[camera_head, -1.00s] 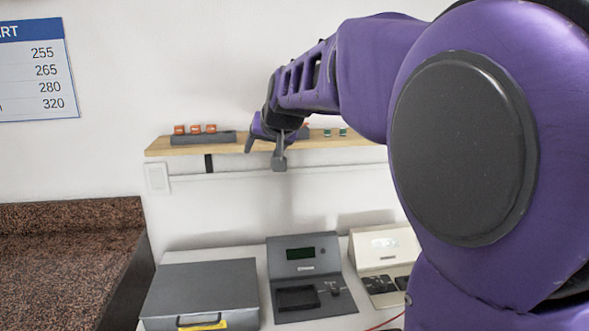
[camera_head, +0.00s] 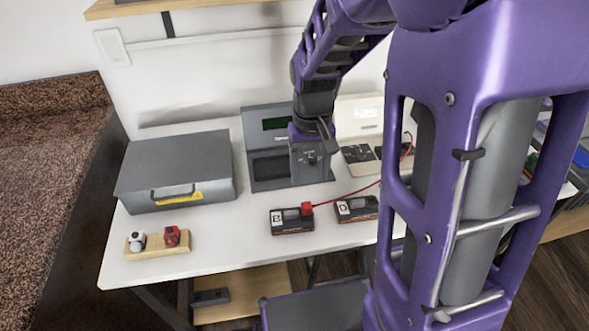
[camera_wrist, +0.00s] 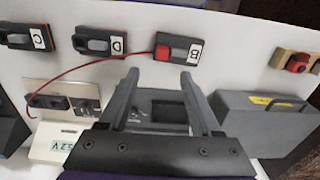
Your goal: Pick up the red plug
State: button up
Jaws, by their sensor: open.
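The red plug (camera_head: 306,208) is a small red block at the right end of the black unit marked B (camera_head: 291,221), near the table's front edge. A red cable runs from it to the right and back. In the wrist view the red plug (camera_wrist: 163,52) sits at the left end of unit B (camera_wrist: 185,60). My gripper (camera_head: 318,150) is over the table in front of the dark grey instrument, behind the plug. In the wrist view my gripper (camera_wrist: 159,76) shows two spread fingers with nothing between them. The plug appears just beyond the fingertips, apart from them.
A second black unit (camera_head: 357,208) stands right of unit B. A grey case (camera_head: 178,172) is at left. A wooden block (camera_head: 158,249) holds a white and a red piece at the front left. A dark grey instrument (camera_head: 262,120) and a pale one (camera_head: 360,115) stand behind.

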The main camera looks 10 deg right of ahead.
send_over(307, 205)
notch_tip(307, 205, down, 5)
jog(key=shift+w+d+r+b, duration=0.15)
jog(key=shift+r+b, duration=0.05)
jog(key=shift+b, duration=0.15)
notch_tip(307, 205, down, 5)
jog(key=shift+f+b, duration=0.15)
jog(key=shift+b, duration=0.55)
grip_shut()
